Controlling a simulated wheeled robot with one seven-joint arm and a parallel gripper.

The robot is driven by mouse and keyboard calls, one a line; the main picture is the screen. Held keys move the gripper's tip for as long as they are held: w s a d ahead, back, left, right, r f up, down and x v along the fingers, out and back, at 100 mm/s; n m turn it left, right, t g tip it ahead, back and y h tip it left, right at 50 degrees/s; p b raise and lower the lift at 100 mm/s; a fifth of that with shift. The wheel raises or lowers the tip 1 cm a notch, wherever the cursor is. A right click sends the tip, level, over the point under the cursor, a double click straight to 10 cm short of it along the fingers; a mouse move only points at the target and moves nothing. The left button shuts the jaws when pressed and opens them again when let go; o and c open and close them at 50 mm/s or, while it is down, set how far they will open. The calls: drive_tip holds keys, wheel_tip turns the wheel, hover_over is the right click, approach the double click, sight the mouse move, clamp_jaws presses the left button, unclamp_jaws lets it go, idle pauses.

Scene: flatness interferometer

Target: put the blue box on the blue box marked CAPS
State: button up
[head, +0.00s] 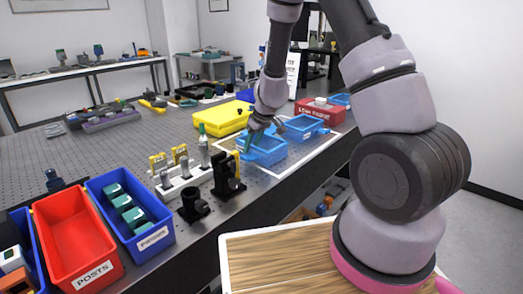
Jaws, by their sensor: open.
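I cannot read CAPS on either one, so I cannot tell which is marked. My gripper (264,132) points down at the nearer blue box, its open fingers spread at the box's upper edge. Whether the fingers touch the box cannot be told. My arm's wrist hides part of the area behind the nearer box.
A yellow box (222,117) lies left of the blue boxes, and a red labelled box (320,111) behind them. Black holders (228,178) and a white rack (186,179) stand in front. A red POSTS bin (75,240) and a blue bin of parts (157,238) are front left.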

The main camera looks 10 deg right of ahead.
drive_tip(key=shift+w+f, duration=0.15)
drive_tip(key=shift+f, duration=0.15)
drive_tip(key=shift+c, duration=0.3)
clamp_jaws()
drive_tip(key=shift+a+r, duration=0.1)
drive_tip(key=shift+r, duration=0.05)
